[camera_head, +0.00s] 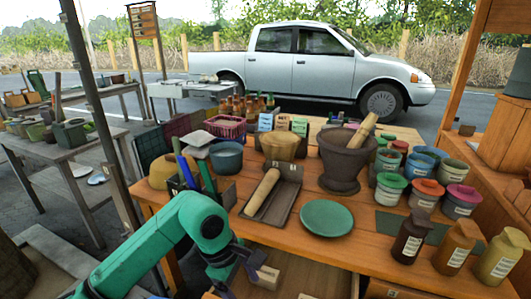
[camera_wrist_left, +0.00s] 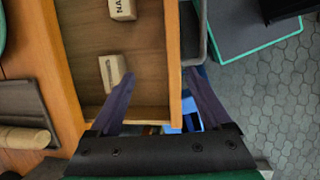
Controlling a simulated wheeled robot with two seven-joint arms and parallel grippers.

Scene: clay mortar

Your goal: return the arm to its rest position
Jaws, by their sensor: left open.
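My left arm, green, comes in from the lower left in the head view. Its dark gripper (camera_head: 236,274) is low at the table's front, by an open wooden drawer (camera_head: 325,275). In the left wrist view the gripper (camera_wrist_left: 160,74) is open, its two fingers spread on either side of the drawer's front wall (camera_wrist_left: 174,60). Nothing is held between them. A pale block (camera_wrist_left: 112,72) lies in the drawer beside the left finger, and a second lettered block (camera_wrist_left: 122,9) lies farther in. Whether the fingers touch the drawer is unclear. My right gripper is out of view.
On the wooden table, a clay mortar (camera_head: 342,165) holds a pestle (camera_head: 362,130). A dark tray (camera_head: 282,203) holds a wooden roller (camera_head: 262,192). A green plate (camera_head: 326,218), paint pots and bottles (camera_head: 411,238) crowd the right.

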